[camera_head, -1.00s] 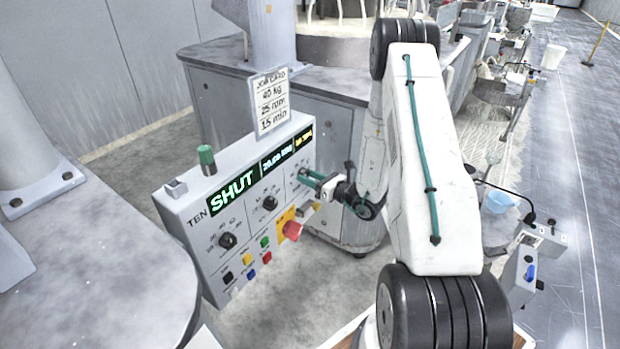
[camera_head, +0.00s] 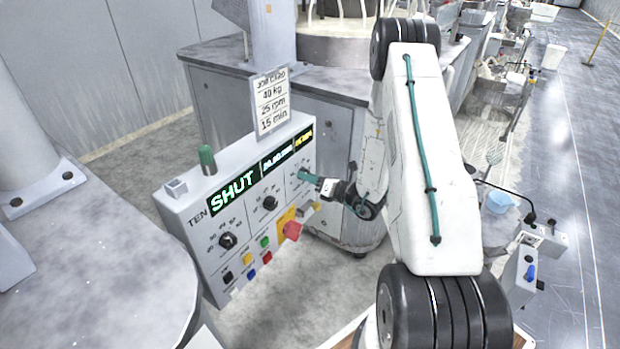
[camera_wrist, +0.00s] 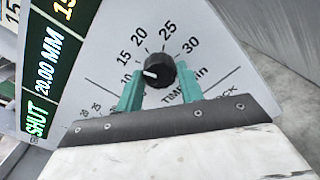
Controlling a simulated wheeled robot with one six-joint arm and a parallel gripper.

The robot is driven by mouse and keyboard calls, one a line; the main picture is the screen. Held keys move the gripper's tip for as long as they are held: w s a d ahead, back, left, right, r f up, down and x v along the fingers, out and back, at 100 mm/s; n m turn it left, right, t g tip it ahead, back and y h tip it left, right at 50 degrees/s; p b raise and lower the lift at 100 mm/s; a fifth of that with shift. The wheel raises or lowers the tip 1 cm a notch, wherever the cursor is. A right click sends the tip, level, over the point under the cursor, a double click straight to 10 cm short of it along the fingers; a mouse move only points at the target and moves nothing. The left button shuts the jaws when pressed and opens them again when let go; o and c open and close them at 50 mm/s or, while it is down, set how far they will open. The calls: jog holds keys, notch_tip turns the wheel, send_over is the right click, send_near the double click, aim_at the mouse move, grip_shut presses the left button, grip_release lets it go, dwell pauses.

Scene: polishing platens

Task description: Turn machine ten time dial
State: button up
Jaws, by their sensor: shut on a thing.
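The time dial (camera_wrist: 160,70) is a round black knob on machine ten's panel (camera_head: 240,235). In the wrist view its white mark points left, near the 10 on a scale up to 30. My gripper (camera_wrist: 159,76) has its green fingers on both sides of the knob, shut on it. In the head view my gripper (camera_head: 311,178) reaches the panel's right part from the right and hides most of the dial. The job card (camera_head: 272,100) above the panel reads 40 kg, 25 rpm, 15 min.
Two other black dials, left (camera_head: 227,240) and middle (camera_head: 269,203), sit left of my gripper. The red stop button (camera_head: 292,230) on a yellow plate is just below it. A green lamp (camera_head: 207,159) stands on the panel's top. The display (camera_head: 233,190) reads SHUT.

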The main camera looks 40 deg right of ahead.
jog(key=o, duration=1)
jog(key=v, duration=0.7)
jog(key=shift+s, duration=0.35)
